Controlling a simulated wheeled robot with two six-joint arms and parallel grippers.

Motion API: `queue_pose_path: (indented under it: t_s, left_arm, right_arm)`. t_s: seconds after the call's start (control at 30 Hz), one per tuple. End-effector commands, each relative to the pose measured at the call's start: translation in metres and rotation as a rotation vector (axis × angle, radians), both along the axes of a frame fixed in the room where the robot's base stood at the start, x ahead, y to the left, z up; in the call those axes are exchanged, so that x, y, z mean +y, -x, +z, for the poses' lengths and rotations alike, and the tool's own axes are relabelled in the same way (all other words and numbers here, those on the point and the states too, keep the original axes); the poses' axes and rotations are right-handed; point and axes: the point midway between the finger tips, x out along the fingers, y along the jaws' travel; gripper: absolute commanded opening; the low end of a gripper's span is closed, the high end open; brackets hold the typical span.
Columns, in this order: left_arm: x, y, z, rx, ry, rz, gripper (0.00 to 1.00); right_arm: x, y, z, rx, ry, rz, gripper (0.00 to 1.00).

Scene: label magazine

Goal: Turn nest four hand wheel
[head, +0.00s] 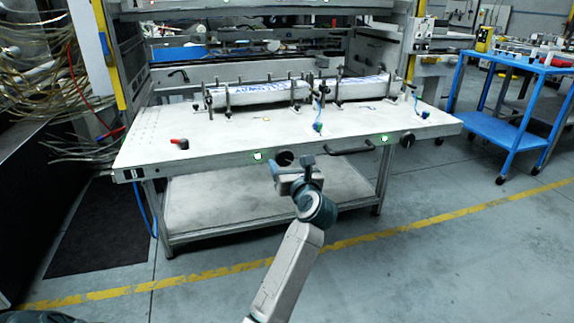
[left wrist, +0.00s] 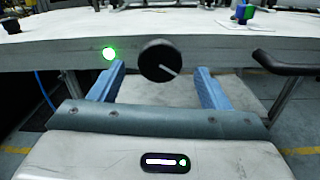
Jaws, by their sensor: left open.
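A round black hand wheel (head: 284,158) is mounted on the front edge of the table; no nest number is readable on it. In the left wrist view the fingers (left wrist: 160,72) stand apart, one on either side of the wheel, with no visible contact. A second black wheel (head: 407,140) is farther right on the same edge. My right gripper is not in view.
A green light (head: 257,156) sits left of the near wheel. A black bar handle (head: 349,150) sticks out to its right. A red-tipped lever (head: 180,143) is on the white tabletop (head: 225,140). A blue cart (head: 517,125) stands at right. The floor in front is clear.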

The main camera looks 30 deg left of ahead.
Motion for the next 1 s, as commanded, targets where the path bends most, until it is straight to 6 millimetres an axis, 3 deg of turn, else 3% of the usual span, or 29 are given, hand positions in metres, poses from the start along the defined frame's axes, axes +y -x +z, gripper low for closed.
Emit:
queue_pose_path:
  t_s: [0.2, 0.5, 0.73, 1.0]
  left_arm:
    - [0.015, -0.012, 0.0, 0.0, 0.0, 0.001, 0.7]
    - [0.016, -0.013, 0.0, 0.001, 0.001, 0.0, 0.7]
    - [0.016, -0.013, -0.001, 0.001, 0.001, 0.0, 0.26]
    - [0.016, -0.013, 0.0, 0.007, -0.004, 0.0, 0.26]
  right_arm:
    - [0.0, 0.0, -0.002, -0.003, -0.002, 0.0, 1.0]
    - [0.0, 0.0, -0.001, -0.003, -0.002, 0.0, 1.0]
    - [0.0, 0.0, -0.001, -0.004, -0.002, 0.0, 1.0]
    - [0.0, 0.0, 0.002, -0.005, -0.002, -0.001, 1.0]
